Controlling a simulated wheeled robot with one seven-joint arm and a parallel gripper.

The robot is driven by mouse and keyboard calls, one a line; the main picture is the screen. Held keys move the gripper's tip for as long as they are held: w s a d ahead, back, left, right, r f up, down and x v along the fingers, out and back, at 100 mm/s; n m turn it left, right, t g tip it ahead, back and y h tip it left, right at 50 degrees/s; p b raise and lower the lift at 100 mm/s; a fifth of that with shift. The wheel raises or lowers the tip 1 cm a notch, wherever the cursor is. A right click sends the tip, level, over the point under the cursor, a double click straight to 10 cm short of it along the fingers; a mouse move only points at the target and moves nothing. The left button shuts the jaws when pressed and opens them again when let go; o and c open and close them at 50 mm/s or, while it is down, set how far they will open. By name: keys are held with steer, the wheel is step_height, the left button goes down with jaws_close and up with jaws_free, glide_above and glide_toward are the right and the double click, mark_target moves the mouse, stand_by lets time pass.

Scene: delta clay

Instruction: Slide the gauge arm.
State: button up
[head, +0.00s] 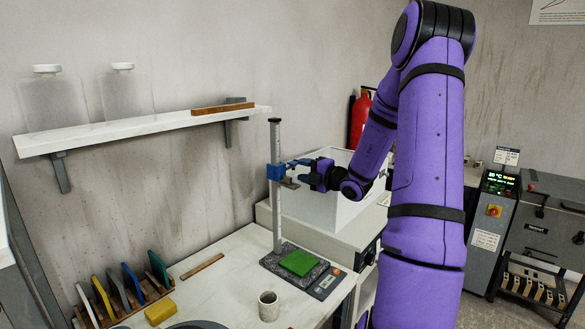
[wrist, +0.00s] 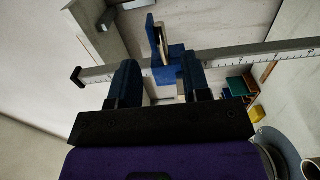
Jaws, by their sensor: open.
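The height gauge has an upright scale column (head: 277,220) standing on a dark speckled base (head: 275,262). Its blue gauge arm (head: 275,172) sits on the upper part of the column. In the wrist view the column (wrist: 245,55) crosses the picture and the blue arm (wrist: 163,74) lies between my fingers. My gripper (head: 298,166) is open at the arm's height, its fingers reaching to the arm from the right. In the wrist view my gripper (wrist: 159,72) has one finger on either side of the arm; I cannot tell whether they touch it.
A green block (head: 300,262) lies on the gauge's base. A grey cup (head: 268,306), a yellow block (head: 160,311) and a rack of coloured plates (head: 128,287) stand on the bench. A white box (head: 340,207) is behind my gripper. A wall shelf (head: 140,127) is at the left.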

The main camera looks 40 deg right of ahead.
mark_target(292, 166)
steer(key=shift+w+a, duration=0.2)
steer(key=shift+w, duration=1.05)
steer(key=shift+w+a, duration=0.15)
steer(key=shift+w, duration=1.1)
jaws_close()
